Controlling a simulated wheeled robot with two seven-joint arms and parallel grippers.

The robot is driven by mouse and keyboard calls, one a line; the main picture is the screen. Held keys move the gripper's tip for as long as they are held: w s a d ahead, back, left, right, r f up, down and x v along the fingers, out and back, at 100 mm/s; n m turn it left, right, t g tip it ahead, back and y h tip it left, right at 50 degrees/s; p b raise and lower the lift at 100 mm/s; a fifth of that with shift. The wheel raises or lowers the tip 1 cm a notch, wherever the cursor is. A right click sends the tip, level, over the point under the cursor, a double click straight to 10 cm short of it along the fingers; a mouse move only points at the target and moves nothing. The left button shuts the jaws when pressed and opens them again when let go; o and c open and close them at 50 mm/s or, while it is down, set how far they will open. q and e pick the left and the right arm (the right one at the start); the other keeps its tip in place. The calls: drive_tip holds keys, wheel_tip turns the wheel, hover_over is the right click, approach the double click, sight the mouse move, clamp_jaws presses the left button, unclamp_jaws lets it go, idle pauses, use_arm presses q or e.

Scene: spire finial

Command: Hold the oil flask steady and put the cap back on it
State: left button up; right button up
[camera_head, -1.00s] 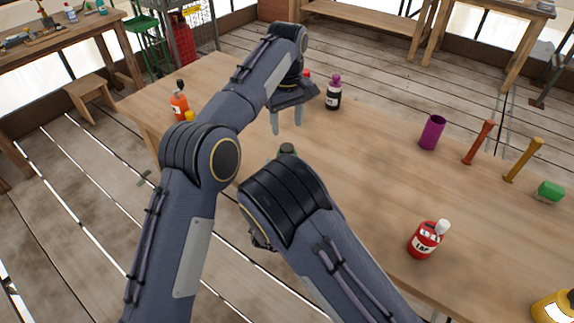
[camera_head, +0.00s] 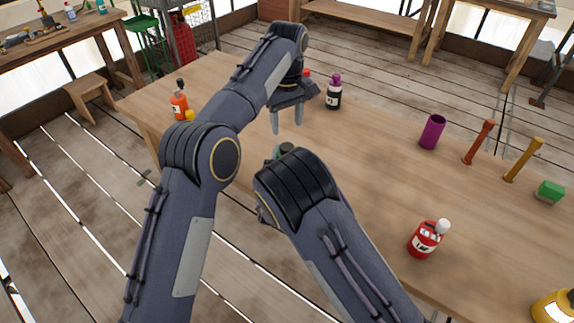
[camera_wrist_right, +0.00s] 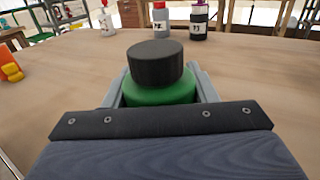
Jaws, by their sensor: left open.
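The green oil flask (camera_wrist_right: 160,92) stands between the fingers of my right gripper (camera_wrist_right: 162,95) in the right wrist view, with a finger close against each side. A black cylindrical cap (camera_wrist_right: 155,62) sits on top of it; I cannot tell whether it is fully seated. In the head view only a small part of the flask (camera_head: 281,152) shows, and my right arm hides the rest and the right gripper. My left gripper (camera_head: 287,122) is open and empty, fingers pointing down, beyond the flask.
An orange bottle (camera_head: 179,104) stands left, a purple-capped bottle (camera_head: 334,95) behind. A red bottle (camera_head: 425,240), purple cup (camera_head: 432,132), red stick (camera_head: 478,143), orange stick (camera_head: 523,160), green block (camera_head: 549,192) and yellow container (camera_head: 553,307) are right. The table's middle is clear.

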sight(287, 146)
drive_tip(key=c, duration=0.7)
use_arm(q)
drive_tip(key=shift+c, duration=1)
use_arm(e)
clamp_jaws()
use_arm(q)
drive_tip(key=n, duration=0.9)
drive_tip(key=shift+f, duration=0.1)
drive_tip(key=shift+f, duration=3.95)
drive_tip(key=shift+c, duration=0.3)
